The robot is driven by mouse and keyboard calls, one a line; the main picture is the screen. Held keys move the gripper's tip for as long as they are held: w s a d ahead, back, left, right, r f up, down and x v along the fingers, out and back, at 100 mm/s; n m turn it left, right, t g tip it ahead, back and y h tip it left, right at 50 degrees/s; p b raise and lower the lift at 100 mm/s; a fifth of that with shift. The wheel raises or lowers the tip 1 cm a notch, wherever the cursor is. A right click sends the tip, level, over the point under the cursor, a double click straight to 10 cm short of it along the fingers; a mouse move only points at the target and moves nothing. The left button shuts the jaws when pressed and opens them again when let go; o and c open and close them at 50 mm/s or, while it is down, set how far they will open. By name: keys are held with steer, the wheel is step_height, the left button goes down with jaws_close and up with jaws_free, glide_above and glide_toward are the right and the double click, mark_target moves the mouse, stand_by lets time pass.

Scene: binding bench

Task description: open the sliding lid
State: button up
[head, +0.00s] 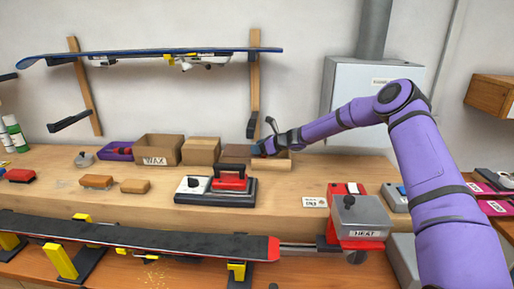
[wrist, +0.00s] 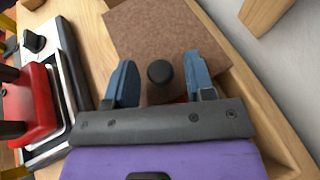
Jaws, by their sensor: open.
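The sliding lid (wrist: 165,32) is a flat brown speckled panel with a round black knob (wrist: 160,73). In the head view, the brown lid (head: 234,156) shows at the left of a light wooden box (head: 272,165) on the bench shelf. My gripper (wrist: 159,78) is open, its two blue fingers on either side of the knob, with a visible gap at each side. In the head view my gripper (head: 262,149) is low over the box from the right. Part of the box is hidden behind the gripper and wrist.
A red-handled waxing iron (head: 232,180) on its stand is just in front; it is left in the wrist view (wrist: 30,105). Cardboard boxes (head: 201,150) stand to the left. The wall is close behind.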

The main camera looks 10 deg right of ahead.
jaws_close()
steer(key=shift+s+d, duration=0.2)
steer(key=shift+d, duration=0.5)
jaws_free()
